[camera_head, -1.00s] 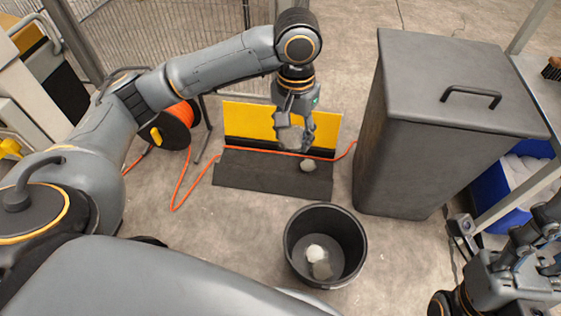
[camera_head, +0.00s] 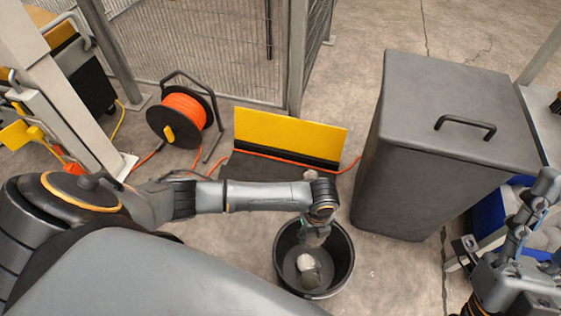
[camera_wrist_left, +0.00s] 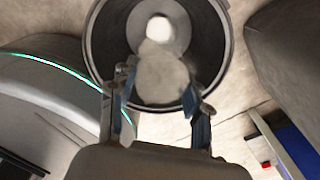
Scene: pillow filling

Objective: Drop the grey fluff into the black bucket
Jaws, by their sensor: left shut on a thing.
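My left gripper (camera_head: 315,240) points down over the mouth of the black bucket (camera_head: 346,282). In the left wrist view, its fingers (camera_wrist_left: 160,92) are shut on a piece of grey fluff (camera_wrist_left: 160,75), with the round bucket (camera_wrist_left: 98,38) behind it. In the head view, the gripper mostly hides the held piece. Inside the bucket lie a whitish piece of fluff (camera_head: 305,262) and a grey piece (camera_head: 310,280). The whitish piece also shows in the left wrist view (camera_wrist_left: 158,28). My right gripper (camera_head: 535,225) is at the lower right; its grip is unclear.
A tall grey lidded bin (camera_head: 415,165) stands right of the bucket. An orange cable reel (camera_head: 183,118) stands at the left.

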